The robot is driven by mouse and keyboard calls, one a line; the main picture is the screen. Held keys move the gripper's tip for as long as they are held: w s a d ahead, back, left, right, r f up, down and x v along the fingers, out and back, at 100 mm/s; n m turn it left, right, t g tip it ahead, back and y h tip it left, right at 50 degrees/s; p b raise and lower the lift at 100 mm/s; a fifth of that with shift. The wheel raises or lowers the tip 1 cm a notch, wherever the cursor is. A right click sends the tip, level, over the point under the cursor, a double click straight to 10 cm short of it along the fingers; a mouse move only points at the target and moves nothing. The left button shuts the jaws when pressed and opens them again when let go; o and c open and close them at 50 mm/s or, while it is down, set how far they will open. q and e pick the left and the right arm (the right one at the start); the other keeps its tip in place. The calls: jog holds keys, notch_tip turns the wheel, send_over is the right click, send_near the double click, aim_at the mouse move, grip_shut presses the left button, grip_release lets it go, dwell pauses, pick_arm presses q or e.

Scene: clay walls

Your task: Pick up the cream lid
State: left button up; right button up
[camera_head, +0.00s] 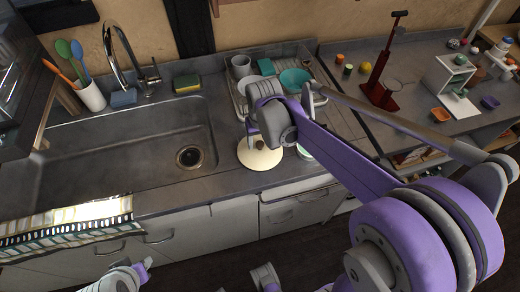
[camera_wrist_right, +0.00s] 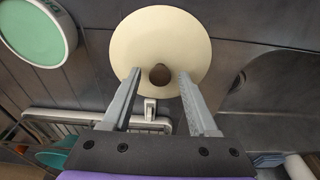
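The cream lid (camera_head: 260,157) lies on the grey counter between the sink and the dish rack in the head view. In the right wrist view the round lid (camera_wrist_right: 160,30) shows whole, with a brown knob (camera_wrist_right: 159,75) near its lower middle. My right gripper (camera_head: 257,143) is over the lid. In the wrist view its two fingers (camera_wrist_right: 158,75) are open, one on each side of the knob, with gaps between; I cannot tell the height left above the lid. My left gripper is not made out; only grey and purple parts of mine show at the bottom edge.
A white-rimmed mint-green round dish (camera_wrist_right: 36,30) is beside the lid. The dish rack (camera_head: 238,98) with cups and a teal bowl (camera_head: 295,79) stands behind. The sink (camera_head: 120,145) is to the left. A red stand (camera_head: 380,92) is at the right.

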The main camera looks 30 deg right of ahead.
grip_shut()
dwell(1.2)
